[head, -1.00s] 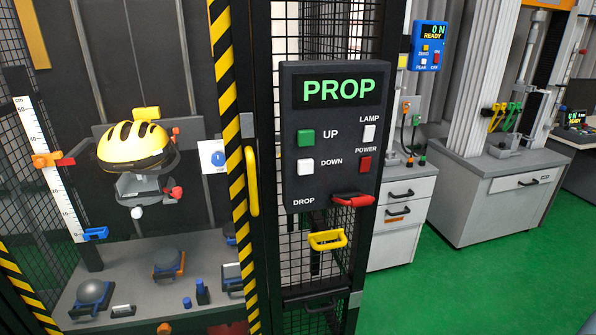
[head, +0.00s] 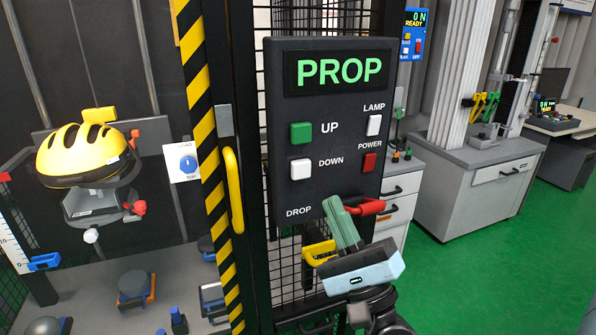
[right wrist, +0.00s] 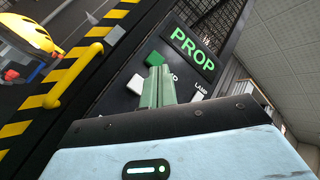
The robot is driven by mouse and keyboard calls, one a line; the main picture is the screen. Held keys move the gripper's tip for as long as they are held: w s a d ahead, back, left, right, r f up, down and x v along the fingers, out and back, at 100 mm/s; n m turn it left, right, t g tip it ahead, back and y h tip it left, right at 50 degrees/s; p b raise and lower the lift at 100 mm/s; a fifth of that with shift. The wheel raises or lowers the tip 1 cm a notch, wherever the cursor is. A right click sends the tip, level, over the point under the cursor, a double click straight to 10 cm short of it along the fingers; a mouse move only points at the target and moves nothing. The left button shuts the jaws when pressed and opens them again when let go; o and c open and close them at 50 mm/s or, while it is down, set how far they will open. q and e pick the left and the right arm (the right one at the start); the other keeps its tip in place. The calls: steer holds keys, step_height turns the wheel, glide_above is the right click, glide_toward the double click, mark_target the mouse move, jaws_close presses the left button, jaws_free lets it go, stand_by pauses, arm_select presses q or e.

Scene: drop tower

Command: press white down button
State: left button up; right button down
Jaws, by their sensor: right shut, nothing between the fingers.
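The white DOWN button (head: 301,169) sits on the black control panel (head: 330,190), below the green UP button (head: 301,133). My right gripper (head: 332,201) is in front of the panel's lower part, below and to the right of the white button. Its green fingers are shut and empty, pointing up toward the panel. In the right wrist view the closed fingers (right wrist: 158,84) partly cover the panel, and the white button (right wrist: 136,84) shows just left of them, under the green button (right wrist: 154,59). The fingers appear apart from the button. My left gripper is not in view.
The panel also has a white LAMP button (head: 374,125), a red POWER button (head: 369,163) and a red DROP handle (head: 368,206). A yellow door handle (head: 233,190) stands left of the panel. A yellow helmet (head: 84,150) is inside the cage.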

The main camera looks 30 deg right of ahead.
mark_target(301, 170)
steer(key=shift+s, duration=0.1)
steer(key=shift+w+d+b, duration=0.15)
steer(key=shift+w+d, duration=0.2)
steer(key=shift+w, duration=1.1)
steer(key=shift+w+d+b, duration=0.15)
steer(key=shift+w+d, duration=0.15)
steer(key=shift+w, duration=1.15)
steer(key=shift+w+d+b, duration=0.15)
steer(key=shift+w+d, duration=0.2)
steer(key=shift+w, duration=1.1)
steer(key=shift+w, duration=0.1)
steer(key=shift+w+d, duration=0.1)
steer(key=shift+w, duration=0.2)
